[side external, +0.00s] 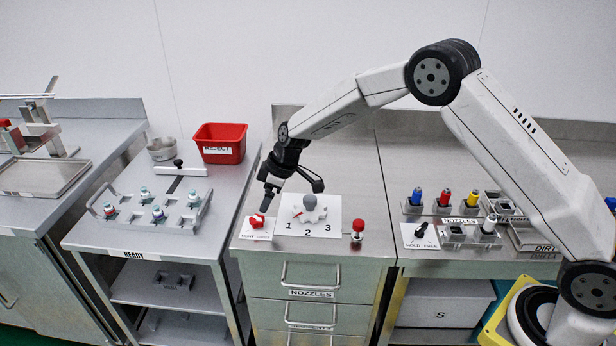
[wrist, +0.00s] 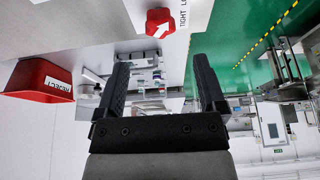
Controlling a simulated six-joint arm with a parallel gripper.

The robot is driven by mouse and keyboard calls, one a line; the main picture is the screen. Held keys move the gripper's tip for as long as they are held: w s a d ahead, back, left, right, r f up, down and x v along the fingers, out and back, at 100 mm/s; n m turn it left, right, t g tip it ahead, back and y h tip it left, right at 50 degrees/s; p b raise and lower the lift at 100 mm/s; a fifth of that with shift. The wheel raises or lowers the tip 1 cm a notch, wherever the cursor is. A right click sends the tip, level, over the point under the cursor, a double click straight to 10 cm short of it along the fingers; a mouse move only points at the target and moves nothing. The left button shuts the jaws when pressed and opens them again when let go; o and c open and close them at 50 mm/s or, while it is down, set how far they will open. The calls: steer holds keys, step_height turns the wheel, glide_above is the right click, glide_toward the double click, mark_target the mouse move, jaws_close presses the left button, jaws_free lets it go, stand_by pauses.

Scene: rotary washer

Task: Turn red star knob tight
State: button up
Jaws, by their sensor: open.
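The red star knob (side external: 257,220) sits on a small white plate (side external: 262,233) at the front left of the middle bench, beside printing partly readable as TIGHT. In the wrist view the red knob (wrist: 160,22) shows a white arrow on its top, with TIGHT beside it; the other word is cut off. My gripper (side external: 266,204) hangs just above the knob in the side view. In the wrist view my gripper (wrist: 161,68) has its two fingers wide apart with nothing between them, and the knob lies beyond the fingertips. Contact is not visible.
To the right stand a numbered dial plate (side external: 309,217) with a grey knob and a red-topped post (side external: 358,229). A red REJECT bin (side external: 219,143) and a fixture tray (side external: 150,210) are on the left. Coloured nozzles (side external: 444,198) stand farther right.

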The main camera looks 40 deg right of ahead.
mark_target(258, 218)
steer(key=shift+f, duration=0.15)
steer(key=shift+x, duration=3.7)
steer(key=shift+c, duration=0.3)
jaws_close()
